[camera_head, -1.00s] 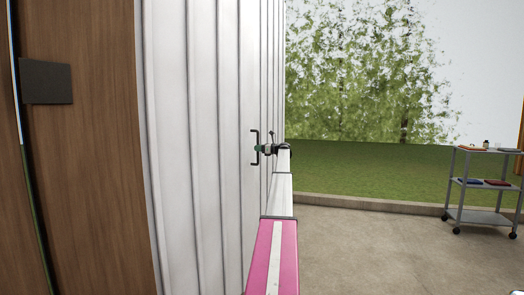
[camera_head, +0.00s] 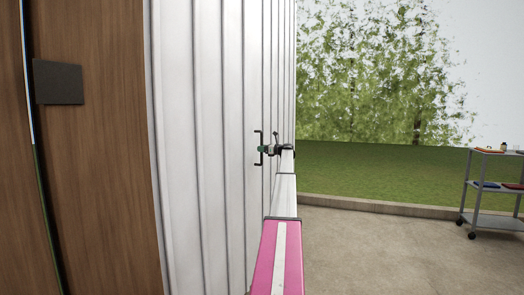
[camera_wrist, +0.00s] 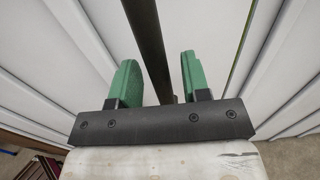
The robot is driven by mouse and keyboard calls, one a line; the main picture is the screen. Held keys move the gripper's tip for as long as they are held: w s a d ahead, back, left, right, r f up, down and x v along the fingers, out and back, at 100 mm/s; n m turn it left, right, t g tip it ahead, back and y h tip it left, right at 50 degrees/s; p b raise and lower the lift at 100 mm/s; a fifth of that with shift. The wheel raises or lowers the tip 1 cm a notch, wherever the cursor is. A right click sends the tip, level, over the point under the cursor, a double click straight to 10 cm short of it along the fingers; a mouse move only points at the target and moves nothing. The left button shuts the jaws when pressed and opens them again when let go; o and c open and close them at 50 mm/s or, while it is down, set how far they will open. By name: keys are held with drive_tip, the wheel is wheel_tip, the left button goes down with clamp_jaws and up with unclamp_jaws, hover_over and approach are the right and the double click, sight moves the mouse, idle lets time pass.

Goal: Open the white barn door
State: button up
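The white barn door (camera_head: 205,120) is a ribbed upright panel left of centre in the head view. Its dark bar handle (camera_head: 262,135) stands out near the right-hand part of the panel. My gripper (camera_head: 265,149) is at this handle, at the end of my outstretched arm. In the wrist view, the handle (camera_wrist: 149,35) runs between the two green fingers of my gripper (camera_wrist: 160,65). Gaps show between the bar and both fingers, so the gripper is open around it. The fingers partly hide the handle in the head view.
A brown wooden panel (camera_head: 100,190) with a dark plate (camera_head: 58,82) stands at the left. Right of the door are bare concrete floor (camera_head: 370,255), grass (camera_head: 400,170) and trees. A grey wheeled cart (camera_head: 468,195) stands at the far right.

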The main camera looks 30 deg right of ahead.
drive_tip(key=v, duration=1)
drive_tip(key=shift+s+d, duration=0.2)
drive_tip(key=shift+s, duration=0.15)
